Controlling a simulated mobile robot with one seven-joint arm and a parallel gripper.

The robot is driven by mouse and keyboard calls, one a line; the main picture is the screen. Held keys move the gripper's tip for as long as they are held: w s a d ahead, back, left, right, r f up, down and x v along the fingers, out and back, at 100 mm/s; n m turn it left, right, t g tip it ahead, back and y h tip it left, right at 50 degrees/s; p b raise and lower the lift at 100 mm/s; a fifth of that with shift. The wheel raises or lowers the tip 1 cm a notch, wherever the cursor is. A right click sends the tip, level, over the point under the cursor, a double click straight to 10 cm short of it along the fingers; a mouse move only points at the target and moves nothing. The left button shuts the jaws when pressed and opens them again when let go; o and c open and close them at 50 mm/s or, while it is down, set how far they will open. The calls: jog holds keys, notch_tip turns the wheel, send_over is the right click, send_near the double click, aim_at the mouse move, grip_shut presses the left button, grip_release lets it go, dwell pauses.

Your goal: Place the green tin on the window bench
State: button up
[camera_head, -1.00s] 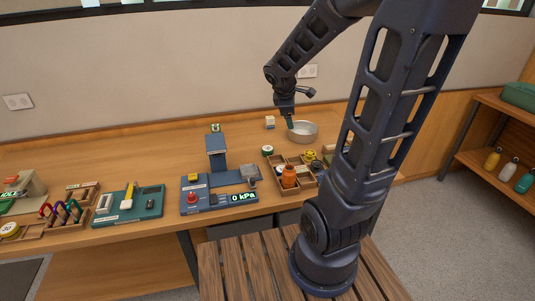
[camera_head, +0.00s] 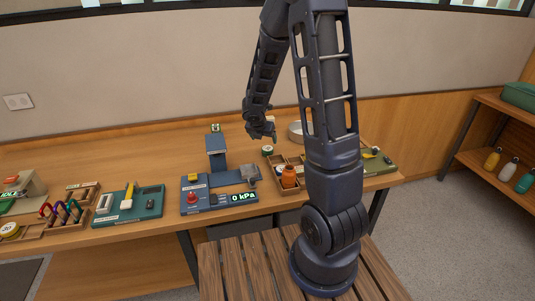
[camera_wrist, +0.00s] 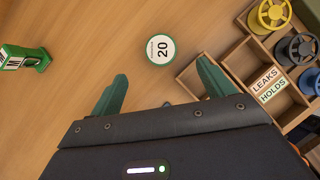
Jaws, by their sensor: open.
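A small round tin with a white "20" top and green rim (camera_wrist: 160,49) lies on the wooden bench top; it is the only green tin I can make out. In the head view the tin (camera_head: 267,150) sits left of the divided wooden tray. My gripper (camera_wrist: 163,72) is open and empty, its green fingers spread to either side of the tin's line and pointing toward it. In the head view my gripper (camera_head: 266,136) hangs just above and behind the tin. The long wooden bench (camera_head: 90,170) runs along the wall; I cannot tell whether it is the window bench.
The wooden tray (camera_wrist: 228,60) with spools and "LEAKS/HOLDS" labels is close right of the tin. A green-and-white block (camera_wrist: 22,57) stands at left. Bare bench top lies left of the tin.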

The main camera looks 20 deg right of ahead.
aim_at(267, 148)
jog(key=shift+x, duration=5.25)
jog(key=c, duration=1.1)
jog(key=shift+c, duration=0.2)
